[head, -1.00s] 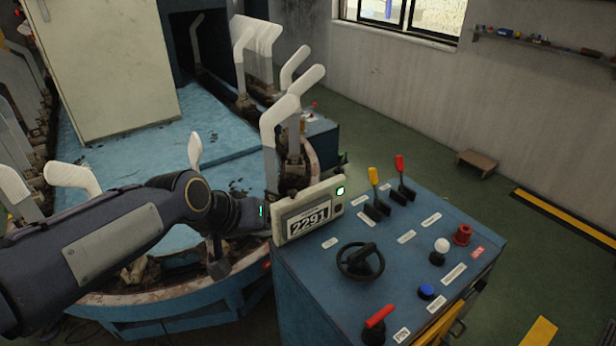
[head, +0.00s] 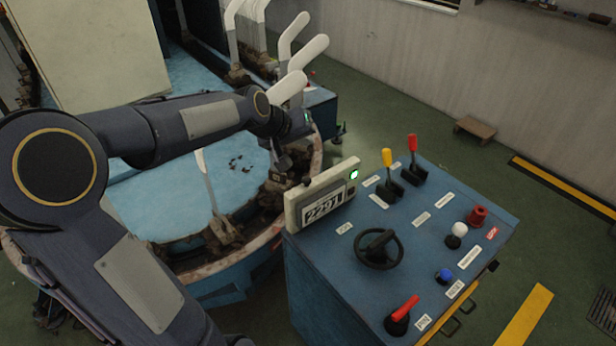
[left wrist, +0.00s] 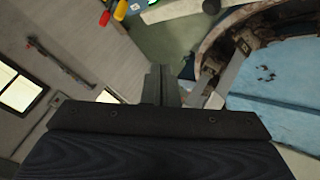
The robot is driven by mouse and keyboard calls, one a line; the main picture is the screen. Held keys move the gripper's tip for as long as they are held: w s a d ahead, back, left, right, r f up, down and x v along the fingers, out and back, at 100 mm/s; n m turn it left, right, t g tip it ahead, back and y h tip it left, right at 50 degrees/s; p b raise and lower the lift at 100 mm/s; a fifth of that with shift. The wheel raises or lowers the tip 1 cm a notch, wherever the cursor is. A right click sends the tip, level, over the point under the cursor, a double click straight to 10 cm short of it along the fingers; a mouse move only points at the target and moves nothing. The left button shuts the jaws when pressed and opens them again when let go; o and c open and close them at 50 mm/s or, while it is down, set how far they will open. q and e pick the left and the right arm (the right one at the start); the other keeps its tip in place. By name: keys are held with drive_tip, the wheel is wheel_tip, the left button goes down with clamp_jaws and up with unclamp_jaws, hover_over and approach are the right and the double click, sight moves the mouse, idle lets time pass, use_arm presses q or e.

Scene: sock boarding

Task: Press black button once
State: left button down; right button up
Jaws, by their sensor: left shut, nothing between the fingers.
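The control box (head: 400,240) stands at the right of the head view. A pale counter unit (head: 322,198) reading 2291 sits on its left edge. The unit has a lit green button (head: 354,174) and, just below it, a small dark button (head: 351,190) that looks black. My left gripper (head: 283,163) is small and dark in the head view, pointing down beyond the counter's upper left, apart from it. In the left wrist view its fingers (left wrist: 161,85) are together and empty. My right gripper is not in view.
The box top carries yellow (head: 387,158) and red (head: 412,144) levers, a black handwheel (head: 378,247), white (head: 459,230) and blue (head: 445,275) knobs and a red-handled switch (head: 402,312). Upright pale sock boards (head: 305,60) stand behind my left wrist.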

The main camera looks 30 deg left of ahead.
use_arm(q)
drive_tip(key=b, duration=0.6)
hover_over(304, 183)
wheel_tip(304, 183, down, 8)
drive_tip(key=shift+r, duration=0.2)
drive_tip(key=shift+f+b, duration=0.65)
idle(1.1)
drive_tip(key=shift+f+b, duration=0.4)
drive_tip(key=shift+f+b, duration=0.6)
drive_tip(key=shift+f, duration=0.1)
idle(0.6)
drive_tip(key=shift+r, duration=0.15)
drive_tip(key=shift+r+p, duration=0.8)
drive_tip(key=shift+r, duration=0.1)
